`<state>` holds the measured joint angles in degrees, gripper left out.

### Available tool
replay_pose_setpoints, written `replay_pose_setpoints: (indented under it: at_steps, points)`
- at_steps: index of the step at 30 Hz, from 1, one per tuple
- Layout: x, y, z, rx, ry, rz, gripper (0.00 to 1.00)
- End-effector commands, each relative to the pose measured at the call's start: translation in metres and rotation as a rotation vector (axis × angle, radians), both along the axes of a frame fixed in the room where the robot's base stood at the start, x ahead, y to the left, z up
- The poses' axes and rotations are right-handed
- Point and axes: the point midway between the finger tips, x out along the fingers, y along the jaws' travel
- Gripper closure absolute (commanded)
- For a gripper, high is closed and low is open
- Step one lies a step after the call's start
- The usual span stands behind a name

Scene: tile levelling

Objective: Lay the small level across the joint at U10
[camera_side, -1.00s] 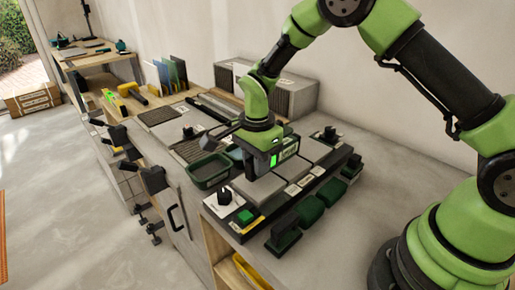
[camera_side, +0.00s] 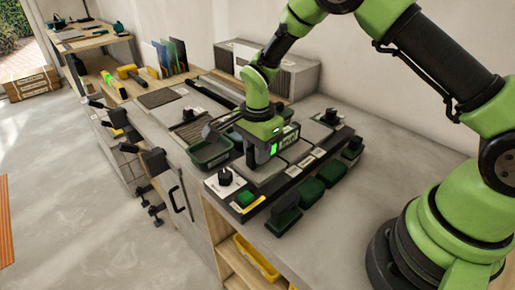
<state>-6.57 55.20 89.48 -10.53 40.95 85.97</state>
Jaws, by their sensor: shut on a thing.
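My gripper (camera_side: 258,158) points down over the tile board (camera_side: 252,211), close above or at the pale tiles near its left part. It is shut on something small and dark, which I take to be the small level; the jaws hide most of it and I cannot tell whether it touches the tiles. A bright green patch shows on the gripper's side. Pale tiles (camera_side: 297,151) show to the right of the gripper. The board's labels are too small to read, so I cannot pick out U10.
A black knob (camera_side: 225,177) stands at the board's left corner, another (camera_side: 329,117) at the back right. Green pads (camera_side: 311,190) and a black-handled block (camera_side: 285,214) lie along the front. A green tray (camera_side: 210,153) sits left of the gripper. Bare worktop lies at right.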

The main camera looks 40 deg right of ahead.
Motion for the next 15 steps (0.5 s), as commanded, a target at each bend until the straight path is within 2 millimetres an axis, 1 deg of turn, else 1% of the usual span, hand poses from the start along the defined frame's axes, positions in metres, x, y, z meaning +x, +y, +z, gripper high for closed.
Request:
replay_pose_setpoints:
  at_steps: [8,9,12,15]
  points:
    - [0.0001,0.0,-0.0017,0.0,0.0,0.0,1.0]
    - [0.0001,0.0,-0.0017,0.0,0.0,0.0,0.68]
    - [0.0001,0.0,-0.0017,0.0,0.0,0.0,0.47]
    - [0.0001,0.0,-0.0016,0.0,0.0,0.0,0.47]
